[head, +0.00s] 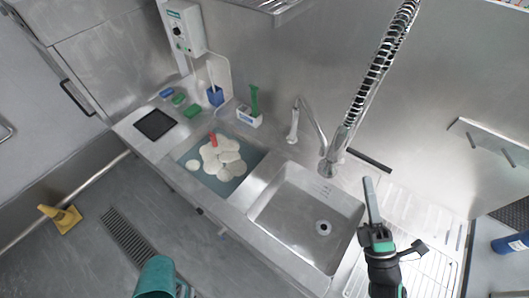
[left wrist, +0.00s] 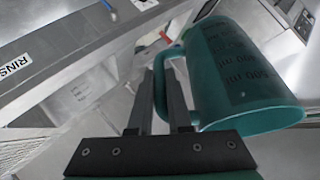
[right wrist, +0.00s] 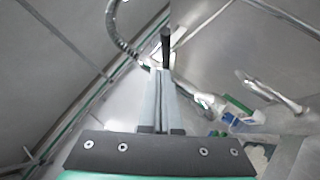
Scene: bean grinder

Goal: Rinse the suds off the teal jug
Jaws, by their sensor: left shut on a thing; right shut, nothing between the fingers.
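The teal jug (head: 155,278) is at the bottom edge of the head view, in front of the counter and partly cut off. In the left wrist view the jug (left wrist: 245,75) is tilted, with dark volume marks on its side; I see no suds on the visible part. My left gripper (left wrist: 166,65) is shut on the jug's handle. My right gripper (head: 370,185) is shut and empty over the right edge of the rinse basin (head: 283,222); its closed fingers (right wrist: 162,75) show in the right wrist view. The basin looks empty. A tap (head: 312,120) and a coiled spray hose (head: 378,75) stand behind it.
The left basin (head: 190,158) holds bluish water, white foam (head: 222,158) and a red item (head: 213,140). Brushes and sponges stand behind it. A ribbed drainboard (head: 420,215) lies right of the rinse basin. A yellow wedge-like object (head: 62,218) is on the floor.

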